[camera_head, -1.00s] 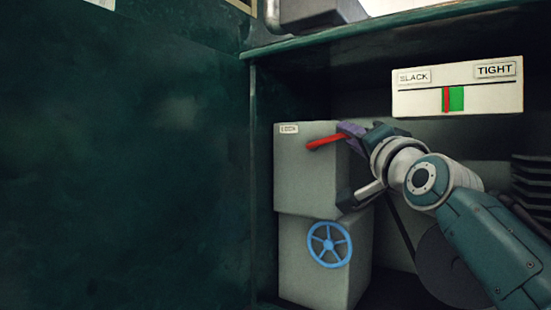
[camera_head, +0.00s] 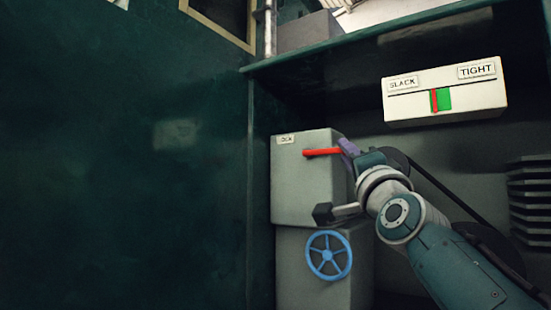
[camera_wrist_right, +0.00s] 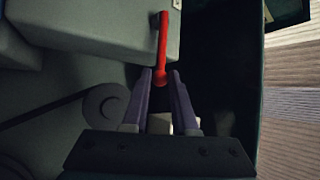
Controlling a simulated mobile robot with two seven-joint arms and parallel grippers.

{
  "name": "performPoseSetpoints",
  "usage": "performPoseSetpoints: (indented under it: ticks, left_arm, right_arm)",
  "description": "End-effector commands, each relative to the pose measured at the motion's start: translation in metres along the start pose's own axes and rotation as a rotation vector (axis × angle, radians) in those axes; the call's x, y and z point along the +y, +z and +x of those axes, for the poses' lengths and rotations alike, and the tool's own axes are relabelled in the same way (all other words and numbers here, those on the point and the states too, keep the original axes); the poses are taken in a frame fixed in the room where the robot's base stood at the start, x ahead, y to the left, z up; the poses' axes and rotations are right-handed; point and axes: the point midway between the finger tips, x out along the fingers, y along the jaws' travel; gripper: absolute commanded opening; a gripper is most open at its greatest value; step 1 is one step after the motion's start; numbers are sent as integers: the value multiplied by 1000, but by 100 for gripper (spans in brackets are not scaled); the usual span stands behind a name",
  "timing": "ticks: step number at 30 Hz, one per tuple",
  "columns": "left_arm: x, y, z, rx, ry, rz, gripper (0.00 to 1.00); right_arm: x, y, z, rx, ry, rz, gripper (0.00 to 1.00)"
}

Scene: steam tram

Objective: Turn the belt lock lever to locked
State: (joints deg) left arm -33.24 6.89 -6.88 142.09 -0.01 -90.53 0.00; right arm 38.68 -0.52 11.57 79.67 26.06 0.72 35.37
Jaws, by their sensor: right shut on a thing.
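The red belt lock lever (camera_head: 322,153) stands out from the upper grey box (camera_head: 300,190), below a small plate marked LOCK (camera_head: 285,139). In the head view the lever lies nearly level. My right gripper (camera_head: 345,148) is shut on the lever's right end. In the right wrist view the lever (camera_wrist_right: 162,45) runs up from between the purple fingers (camera_wrist_right: 160,82), with its rounded end at the tips. My left gripper is not in view.
A blue handwheel (camera_head: 328,255) sits on the lower grey box (camera_head: 300,285), just under my right wrist. A SLACK and TIGHT gauge (camera_head: 445,92) hangs at the upper right, its red pointer at the green patch's left. A dark green wall (camera_head: 120,200) fills the left.

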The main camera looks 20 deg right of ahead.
Motion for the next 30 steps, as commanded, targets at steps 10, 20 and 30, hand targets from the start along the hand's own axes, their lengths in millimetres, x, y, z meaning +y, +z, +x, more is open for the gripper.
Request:
performPoseSetpoints:
  ticks: [10,20,30]
  left_arm:
    - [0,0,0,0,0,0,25]
    - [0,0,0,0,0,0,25]
    - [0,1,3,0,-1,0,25]
  right_arm:
    - [2,1,0,-3,4,0,45]
    - [2,1,-11,-3,4,1,45]
    - [3,1,-73,-3,6,0,45]
